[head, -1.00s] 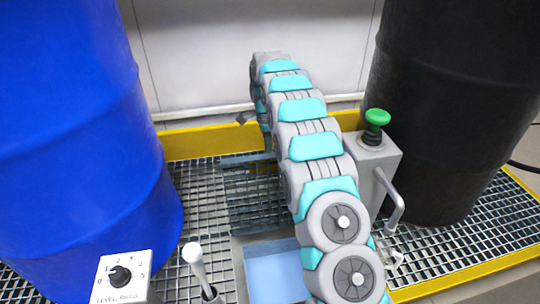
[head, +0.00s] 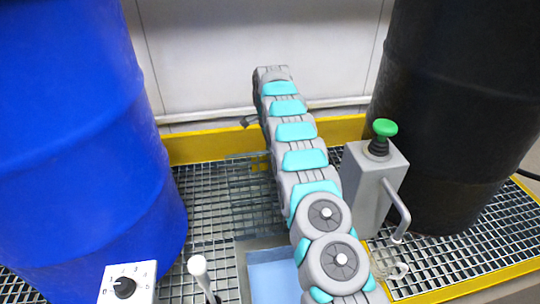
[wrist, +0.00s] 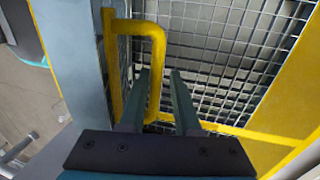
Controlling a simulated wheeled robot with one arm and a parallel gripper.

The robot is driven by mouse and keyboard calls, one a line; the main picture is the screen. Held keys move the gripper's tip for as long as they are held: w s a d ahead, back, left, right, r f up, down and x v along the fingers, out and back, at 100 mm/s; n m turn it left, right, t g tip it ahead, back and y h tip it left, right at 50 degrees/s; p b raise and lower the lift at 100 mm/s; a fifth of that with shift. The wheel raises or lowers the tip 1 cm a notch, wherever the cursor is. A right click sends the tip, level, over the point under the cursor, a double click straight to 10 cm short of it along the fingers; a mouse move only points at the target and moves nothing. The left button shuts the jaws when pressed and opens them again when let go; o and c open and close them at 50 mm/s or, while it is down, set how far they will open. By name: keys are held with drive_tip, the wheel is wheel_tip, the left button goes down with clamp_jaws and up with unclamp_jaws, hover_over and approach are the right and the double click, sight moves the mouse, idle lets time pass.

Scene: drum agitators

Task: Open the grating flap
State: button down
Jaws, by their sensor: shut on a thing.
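In the wrist view, a yellow bar handle (wrist: 157,62) runs between the two fingers of my gripper (wrist: 158,82), which is shut on it. The grating (wrist: 205,60) lies beside and beyond the fingers, with yellow edging along its right and near sides. In the head view, a darker grating section (head: 252,190), apparently the flap, shows left of my arm, behind the blue-bottomed opening. My arm hides its right part and my gripper. I cannot tell how far the flap is tilted.
A blue drum (head: 85,130) stands close on the left and a black drum (head: 455,110) on the right. A grey box (head: 368,185) with a green button (head: 385,128) and bent lever is right of my arm. A dial box (head: 128,282) and a white-topped lever (head: 198,265) stand in front.

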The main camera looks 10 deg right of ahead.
drive_tip(key=shift+w+f, duration=0.15)
drive_tip(key=shift+w, duration=0.15)
drive_tip(key=c, duration=0.8)
unclamp_jaws()
drive_tip(key=shift+w+f, duration=0.1)
drive_tip(key=shift+f, duration=0.05)
drive_tip(key=shift+c, duration=0.2)
drive_tip(key=shift+r, duration=0.25)
drive_tip(key=r, duration=0.3)
drive_tip(key=shift+s+r, duration=0.1)
drive_tip(key=shift+s, duration=0.2)
